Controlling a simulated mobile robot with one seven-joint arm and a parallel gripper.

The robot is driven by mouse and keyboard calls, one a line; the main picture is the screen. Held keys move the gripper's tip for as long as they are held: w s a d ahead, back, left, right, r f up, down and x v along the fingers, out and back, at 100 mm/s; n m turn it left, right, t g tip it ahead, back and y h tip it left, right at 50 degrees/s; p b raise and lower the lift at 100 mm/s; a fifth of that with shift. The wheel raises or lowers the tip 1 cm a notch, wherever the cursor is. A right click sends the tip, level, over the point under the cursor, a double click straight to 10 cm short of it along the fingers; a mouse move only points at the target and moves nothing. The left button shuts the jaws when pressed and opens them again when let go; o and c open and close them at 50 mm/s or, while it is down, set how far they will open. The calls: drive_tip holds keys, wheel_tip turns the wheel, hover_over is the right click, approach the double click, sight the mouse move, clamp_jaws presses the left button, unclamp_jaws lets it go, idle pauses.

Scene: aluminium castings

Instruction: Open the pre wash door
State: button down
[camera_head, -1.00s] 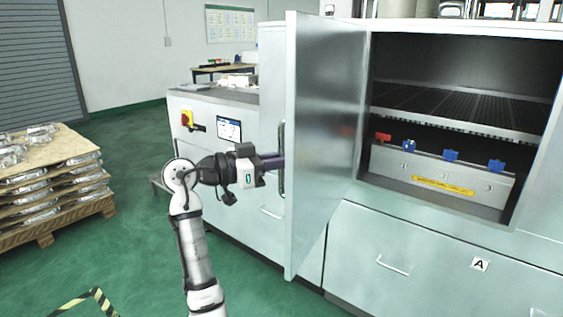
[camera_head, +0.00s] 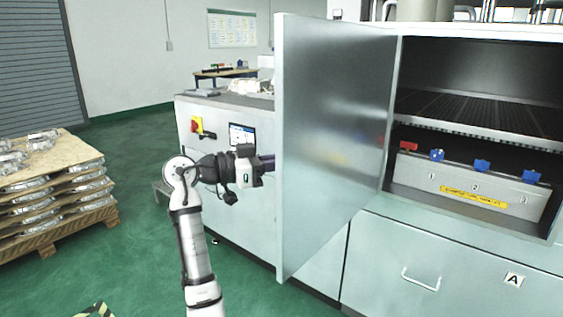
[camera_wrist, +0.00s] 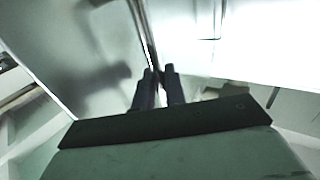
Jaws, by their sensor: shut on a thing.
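The pre wash door (camera_head: 335,140) is a tall silver metal panel, swung wide open from its hinge on the right, beside the dark chamber (camera_head: 490,95). My gripper (camera_head: 270,163) reaches the door's outer side from the left; its fingertips are partly hidden by the door edge in the head view. In the wrist view my gripper (camera_wrist: 158,85) has its two fingers closed around the door's slim bar handle (camera_wrist: 146,35). The door panel also fills the left of the wrist view (camera_wrist: 70,50).
A drawer handle (camera_head: 420,280) sits below. A pallet of castings (camera_head: 55,190) stands at the left. Green floor (camera_head: 140,260) is clear between them.

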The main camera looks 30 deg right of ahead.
drive_tip(key=c, duration=1.5)
unclamp_jaws()
drive_tip(key=shift+c, duration=0.2)
drive_tip(key=b+v, duration=0.2)
drive_tip(key=v, duration=1.1)
drive_tip(key=shift+a, duration=0.4)
